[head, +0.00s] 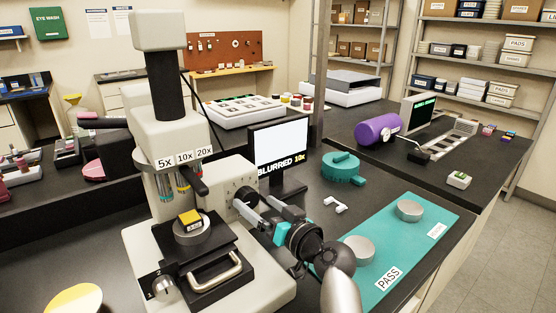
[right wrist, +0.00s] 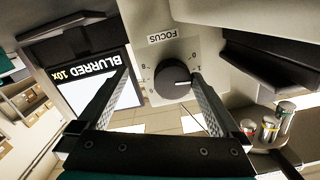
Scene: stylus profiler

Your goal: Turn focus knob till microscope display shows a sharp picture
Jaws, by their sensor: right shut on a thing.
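The microscope (head: 225,190) stands at the front left, with 5x, 10x and 20x labels on its head. Its focus knob (head: 246,197) is on the right side of its body. In the right wrist view the dark round focus knob (right wrist: 173,82) shows with a white pointer line and a numbered dial under the FOCUS label. My right gripper (head: 262,212) is at the knob, its fingers on either side, shut on it. The microscope display (head: 281,140) reads BLURRED 10x under a pale, featureless picture; it also shows in the right wrist view (right wrist: 85,90). My left gripper is not in view.
A yellow-topped sample (head: 190,217) sits on the black stage. A teal mat (head: 405,245) marked PASS, with grey discs, lies at the right. A teal round holder (head: 342,168) and small white pieces (head: 335,205) lie behind my right arm. Objective lenses (right wrist: 268,128) are close beside the gripper.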

